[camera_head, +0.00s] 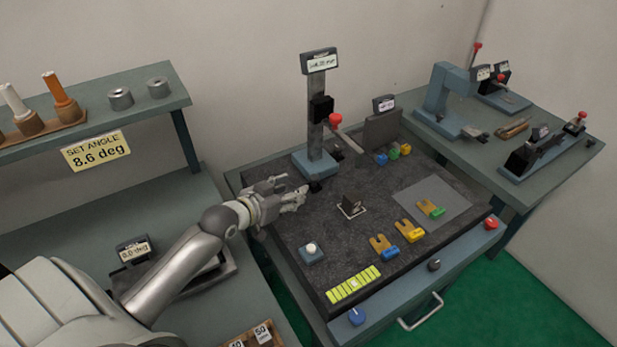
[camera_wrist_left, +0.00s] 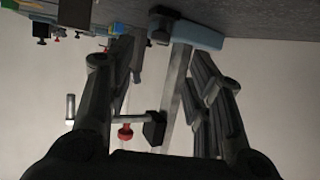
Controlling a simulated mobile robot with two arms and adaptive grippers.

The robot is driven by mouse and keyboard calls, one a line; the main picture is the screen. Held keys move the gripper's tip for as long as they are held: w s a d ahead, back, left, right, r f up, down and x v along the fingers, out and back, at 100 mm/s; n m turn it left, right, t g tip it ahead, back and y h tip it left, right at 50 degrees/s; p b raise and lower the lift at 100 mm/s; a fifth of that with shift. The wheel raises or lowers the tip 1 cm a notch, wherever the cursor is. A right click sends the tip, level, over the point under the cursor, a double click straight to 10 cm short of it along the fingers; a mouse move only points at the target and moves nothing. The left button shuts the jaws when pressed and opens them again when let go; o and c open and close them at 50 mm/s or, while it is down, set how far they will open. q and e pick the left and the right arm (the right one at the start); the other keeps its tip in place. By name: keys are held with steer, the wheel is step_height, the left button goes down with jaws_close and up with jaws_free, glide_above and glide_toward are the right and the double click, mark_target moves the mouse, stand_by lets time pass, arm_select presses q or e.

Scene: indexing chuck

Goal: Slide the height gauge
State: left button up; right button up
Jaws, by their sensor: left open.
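The height gauge (camera_head: 316,140) stands upright on the dark surface plate, with a blue-grey base, a grey column and a small display (camera_head: 319,62) on top. Its black slider (camera_head: 321,108) sits partway up the column, with a red knob (camera_head: 336,119) beside it. My left gripper (camera_head: 303,194) is open and empty, just in front of the base in the head view. In the left wrist view the gauge appears inverted; its column (camera_wrist_left: 176,85), slider (camera_wrist_left: 154,128) and red knob (camera_wrist_left: 125,132) show between my spread fingers (camera_wrist_left: 165,90). The display is hidden there. My right gripper is not in view.
On the dark plate (camera_head: 290,225) stand a small angled block (camera_head: 351,206), a white-knobbed box (camera_head: 311,252), yellow gauge strips (camera_head: 353,284) and several coloured blocks. A shelf (camera_head: 90,120) with a "SET ANGLE 8.6 deg" sign is left; another bench (camera_head: 470,150) with fixtures is right.

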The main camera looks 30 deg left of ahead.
mark_target(311, 180)
arm_select(q)
steer(key=x, duration=0.8)
steer(key=shift+p, duration=0.35)
steer(key=shift+w+f, duration=0.15)
steer(key=shift+w, duration=0.1)
steer(key=shift+w+f, duration=0.15)
steer(key=shift+w, duration=0.15)
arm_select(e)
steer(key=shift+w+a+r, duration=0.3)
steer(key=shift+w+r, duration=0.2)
arm_select(q)
jaws_close()
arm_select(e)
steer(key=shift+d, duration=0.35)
